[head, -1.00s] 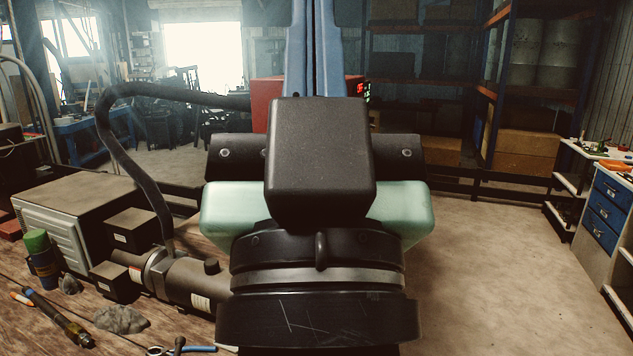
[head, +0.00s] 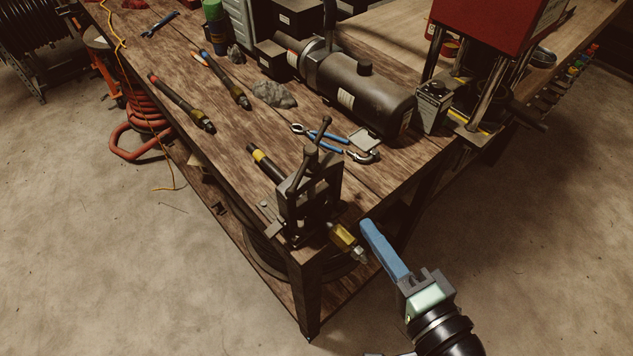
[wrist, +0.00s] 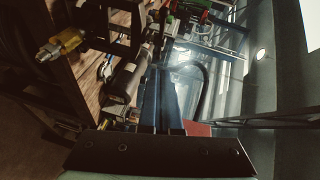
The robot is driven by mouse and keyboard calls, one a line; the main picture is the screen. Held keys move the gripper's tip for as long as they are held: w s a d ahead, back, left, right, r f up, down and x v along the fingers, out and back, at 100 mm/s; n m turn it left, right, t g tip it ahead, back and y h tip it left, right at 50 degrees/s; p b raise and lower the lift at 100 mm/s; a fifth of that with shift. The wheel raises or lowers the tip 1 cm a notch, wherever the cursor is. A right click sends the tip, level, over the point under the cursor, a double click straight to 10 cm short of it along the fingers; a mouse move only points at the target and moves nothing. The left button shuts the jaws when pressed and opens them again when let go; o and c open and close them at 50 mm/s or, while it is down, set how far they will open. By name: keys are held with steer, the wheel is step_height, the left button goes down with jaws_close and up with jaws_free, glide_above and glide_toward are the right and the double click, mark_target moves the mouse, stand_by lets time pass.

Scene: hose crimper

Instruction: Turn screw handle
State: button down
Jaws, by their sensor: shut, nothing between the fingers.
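The dark metal vise (head: 322,198) stands on the near corner of the wooden bench in the head view. Its screw handle (head: 314,148) is a slanting bar with knobbed ends on top. A hose with a brass fitting (head: 343,237) passes through the vise, and the fitting sticks out at the front right. The fitting also shows at the upper left of the wrist view (wrist: 62,43). My gripper (head: 368,226) has blue fingers, shut and empty. It is right of the vise, past the bench edge, apart from the handle.
Pliers (head: 325,139) and a clamp (head: 363,145) lie behind the vise on the bench (head: 225,140). Hose pieces (head: 180,102) lie to the left. A black cylinder motor (head: 358,92) and a red press (head: 490,28) stand behind. The floor at right is free.

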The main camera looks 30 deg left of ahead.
steer(key=p, duration=0.4)
glide_toward(306, 168)
steer(key=w, duration=0.3)
steer(key=a, duration=0.1)
steer(key=a+p, duration=0.1)
steer(key=a, duration=0.1)
steer(key=shift+s+a+f, duration=0.15)
steer(key=shift+a+f, duration=0.05)
steer(key=shift+f, duration=0.15)
steer(key=shift+a+f, duration=0.2)
steer(key=shift+a, duration=0.25)
steer(key=shift+s+a, duration=0.1)
